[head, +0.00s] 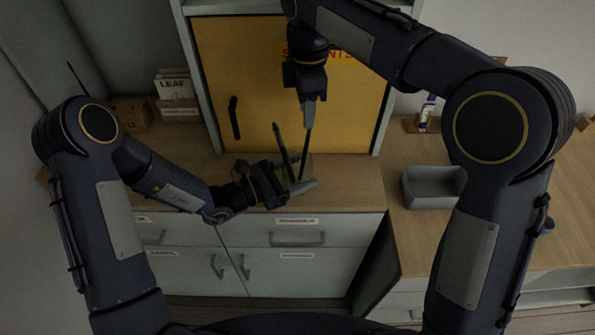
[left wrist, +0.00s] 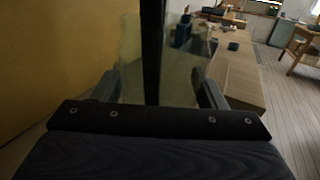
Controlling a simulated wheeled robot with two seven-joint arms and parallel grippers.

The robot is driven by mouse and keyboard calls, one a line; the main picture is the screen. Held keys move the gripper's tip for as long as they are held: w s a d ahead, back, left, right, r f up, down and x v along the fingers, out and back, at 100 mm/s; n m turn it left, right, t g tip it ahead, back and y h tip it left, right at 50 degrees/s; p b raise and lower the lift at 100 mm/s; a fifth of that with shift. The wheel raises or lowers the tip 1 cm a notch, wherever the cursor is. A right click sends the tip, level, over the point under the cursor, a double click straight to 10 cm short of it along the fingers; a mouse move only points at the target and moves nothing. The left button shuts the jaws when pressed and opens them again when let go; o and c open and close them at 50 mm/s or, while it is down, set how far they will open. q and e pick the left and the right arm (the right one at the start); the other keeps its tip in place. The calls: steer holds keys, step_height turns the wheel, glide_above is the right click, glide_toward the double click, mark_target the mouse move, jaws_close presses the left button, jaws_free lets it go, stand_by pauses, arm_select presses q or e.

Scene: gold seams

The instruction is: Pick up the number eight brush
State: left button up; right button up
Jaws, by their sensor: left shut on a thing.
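My left gripper (head: 300,186) is shut on a translucent greenish jar (head: 304,164) above the front of the wooden counter. In the left wrist view the jar (left wrist: 178,80) is between the two fingers. Two thin dark brushes stand in the jar, a thicker-looking one leaning left (head: 281,143) and a slim one on the right (head: 306,150). A dark upright handle (left wrist: 151,50) crosses the jar in the left wrist view. My right gripper (head: 310,113) points down at the top of the slim brush. Its finger gap is hidden, and no brush number is readable.
A yellow cabinet door (head: 265,85) with a dark handle is close behind. A grey bin (head: 430,187) stands on the right counter. Drawers (head: 297,232) are below the front edge. A box of cards (head: 176,98) is at the back left. The counter between is mostly clear.

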steer(key=shift+s+a+r+n, duration=0.1)
steer(key=shift+s+r+n, duration=0.1)
steer(key=shift+r+n, duration=0.15)
steer(key=shift+c, duration=0.5)
steer(key=n+t+h, duration=0.2)
steer(key=n+t, duration=0.2)
steer(key=n, duration=0.5)
glide_toward(310, 130)
steer(key=x, duration=0.2)
steer(key=w+x, duration=0.1)
steer(key=x, duration=0.5)
steer(key=shift+w+d, duration=0.25)
jaws_close()
